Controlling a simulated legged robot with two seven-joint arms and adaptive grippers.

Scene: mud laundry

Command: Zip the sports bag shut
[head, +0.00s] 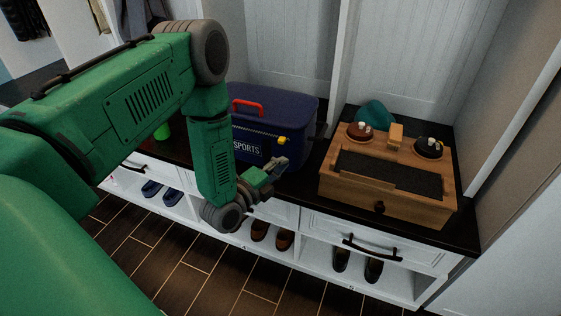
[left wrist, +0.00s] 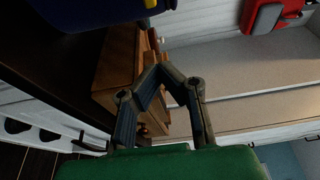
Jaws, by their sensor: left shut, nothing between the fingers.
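The dark blue sports bag (head: 285,112) stands on the dark bench top, with "SPORTS" lettering on its front and a red handle (head: 247,106) on top. A yellow zip pull (head: 284,140) sits near the right end of the front zip line. My left gripper (head: 281,163) is just in front of and below the pull, apart from it, shut and empty. In the left wrist view its fingertips (left wrist: 156,70) meet, with the bag (left wrist: 85,12) and yellow pull (left wrist: 150,4) at the top edge. My left arm hides the bag's left part. My right gripper is not in view.
A wooden box (head: 345,188) with a dark pad, small tins and a wooden block stands right of the bag. A teal object (head: 375,114) lies behind it. Shoes (head: 270,234) stand on the low shelf. A red and grey object (left wrist: 272,14) shows in the left wrist view.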

